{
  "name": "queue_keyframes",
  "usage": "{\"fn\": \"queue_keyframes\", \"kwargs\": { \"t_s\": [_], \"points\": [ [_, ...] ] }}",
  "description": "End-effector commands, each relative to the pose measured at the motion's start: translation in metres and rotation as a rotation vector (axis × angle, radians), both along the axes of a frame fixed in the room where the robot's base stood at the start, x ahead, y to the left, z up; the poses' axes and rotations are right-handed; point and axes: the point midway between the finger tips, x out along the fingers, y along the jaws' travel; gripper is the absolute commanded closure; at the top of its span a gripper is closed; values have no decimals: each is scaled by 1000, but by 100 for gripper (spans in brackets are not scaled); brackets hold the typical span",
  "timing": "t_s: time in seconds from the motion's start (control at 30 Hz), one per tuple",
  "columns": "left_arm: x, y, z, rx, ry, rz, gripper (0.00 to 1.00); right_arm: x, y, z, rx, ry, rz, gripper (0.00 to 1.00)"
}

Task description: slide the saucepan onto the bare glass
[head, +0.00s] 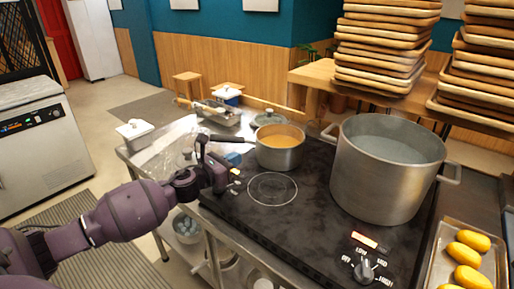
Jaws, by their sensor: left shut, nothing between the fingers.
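A metal saucepan (281,157) with orange contents stands upright on the black glass cooktop (226,203), toward its back left. Its dark handle (226,138) points left. A bare white-ringed zone (272,189) lies on the glass just in front of the saucepan. My left gripper (205,142) comes in from the left and is shut, with its fingertips near the handle's outer end. I cannot tell whether they touch the handle. My right gripper is not in view.
A large steel pot (386,168) stands on the cooktop right of the ringed zone. A control knob (364,270) is at the front right. A tray of yellow items (488,224) lies right. Stacked wooden trays (385,45) rise behind. A lidded white container (135,131) stands left.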

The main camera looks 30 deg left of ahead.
Motion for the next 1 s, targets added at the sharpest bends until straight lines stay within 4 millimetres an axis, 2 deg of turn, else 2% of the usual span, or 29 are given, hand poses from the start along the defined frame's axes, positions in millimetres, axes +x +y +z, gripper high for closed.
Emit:
{"fn": "queue_keyframes", "kwargs": {
  "t_s": [0.53, 0.7, 1.0],
  "points": [
    [75, -19, 0, 0, 0, 0, 100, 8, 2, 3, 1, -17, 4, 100],
    [87, -22, 0, 0, 0, 1, 100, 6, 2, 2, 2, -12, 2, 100],
    [91, -23, -1, 0, 1, 1, 100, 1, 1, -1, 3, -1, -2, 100]
  ]
}}
